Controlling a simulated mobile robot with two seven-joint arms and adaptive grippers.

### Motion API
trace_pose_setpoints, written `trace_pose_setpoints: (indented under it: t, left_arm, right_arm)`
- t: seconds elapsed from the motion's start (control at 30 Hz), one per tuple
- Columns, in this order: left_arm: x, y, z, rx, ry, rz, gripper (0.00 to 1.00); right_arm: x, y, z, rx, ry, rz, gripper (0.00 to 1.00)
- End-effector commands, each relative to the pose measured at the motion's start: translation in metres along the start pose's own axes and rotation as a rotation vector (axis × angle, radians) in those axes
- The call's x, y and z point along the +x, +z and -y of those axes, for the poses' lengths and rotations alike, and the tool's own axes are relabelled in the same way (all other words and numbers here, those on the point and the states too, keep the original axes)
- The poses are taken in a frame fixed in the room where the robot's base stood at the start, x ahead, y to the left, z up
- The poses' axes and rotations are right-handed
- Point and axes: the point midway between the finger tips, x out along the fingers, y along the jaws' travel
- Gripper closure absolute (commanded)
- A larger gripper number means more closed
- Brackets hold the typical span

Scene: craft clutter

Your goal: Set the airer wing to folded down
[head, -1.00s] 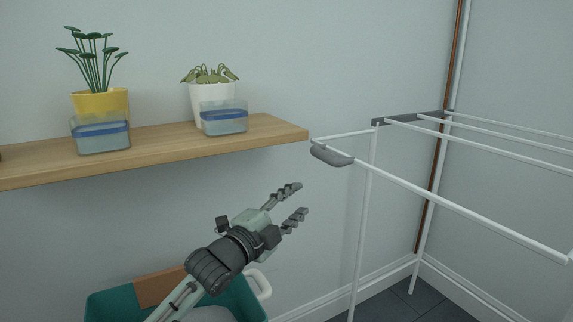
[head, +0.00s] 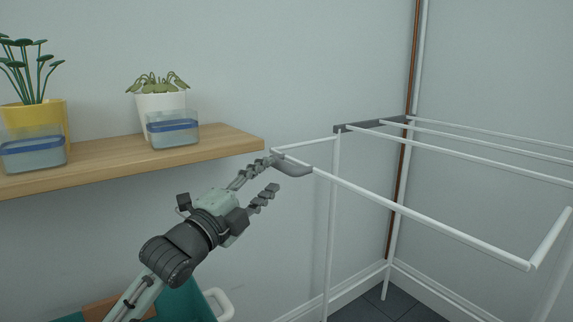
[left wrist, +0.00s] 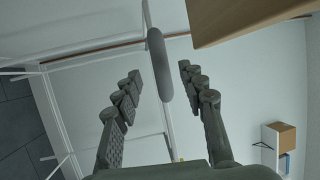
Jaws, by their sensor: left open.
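The airer wing (head: 420,216) is a white rod frame sticking out about level from the airer, at the right of the head view. A grey grip (head: 295,168) sits on its outer rail near the left corner; it also shows in the left wrist view (left wrist: 160,65). My left gripper (head: 269,175) is open, its fingers pointing at the grip from the lower left. In the left wrist view the grip lies between the lines of the two fingers, near their tips, with gaps on both sides. I cannot tell whether it is fully between the tips. My right gripper is out of view.
A wooden shelf (head: 215,145) ends close to the left fingertips. It holds a yellow pot (head: 58,112), a white pot (head: 160,108) and two clear tubs with blue bands (head: 173,133). A teal bin (head: 190,305) stands below my arm. Walls close the corner behind the airer.

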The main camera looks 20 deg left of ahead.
Motion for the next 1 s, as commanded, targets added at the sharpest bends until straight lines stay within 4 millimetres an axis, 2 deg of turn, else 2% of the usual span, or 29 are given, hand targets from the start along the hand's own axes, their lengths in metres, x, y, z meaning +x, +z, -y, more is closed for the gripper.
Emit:
trace_pose_setpoints:
  t: [0.2, 0.33, 0.5, 0.73, 1.0]
  left_arm:
    - [0.037, -0.001, 0.002, -0.003, -0.003, -0.002, 0.59]
    - [0.053, -0.001, 0.001, -0.002, -0.002, 0.000, 0.59]
    - [0.063, -0.001, 0.000, -0.002, 0.000, -0.002, 0.59]
    - [0.063, -0.001, 0.000, -0.001, 0.000, -0.002, 0.59]
    - [0.063, -0.001, 0.000, -0.001, 0.000, -0.001, 0.91]
  right_arm:
    - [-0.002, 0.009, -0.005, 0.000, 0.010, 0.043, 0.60]
    - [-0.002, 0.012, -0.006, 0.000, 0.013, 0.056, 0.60]
    - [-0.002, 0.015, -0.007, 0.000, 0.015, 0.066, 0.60]
    - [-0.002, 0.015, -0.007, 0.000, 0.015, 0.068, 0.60]
    - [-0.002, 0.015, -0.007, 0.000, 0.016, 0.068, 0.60]
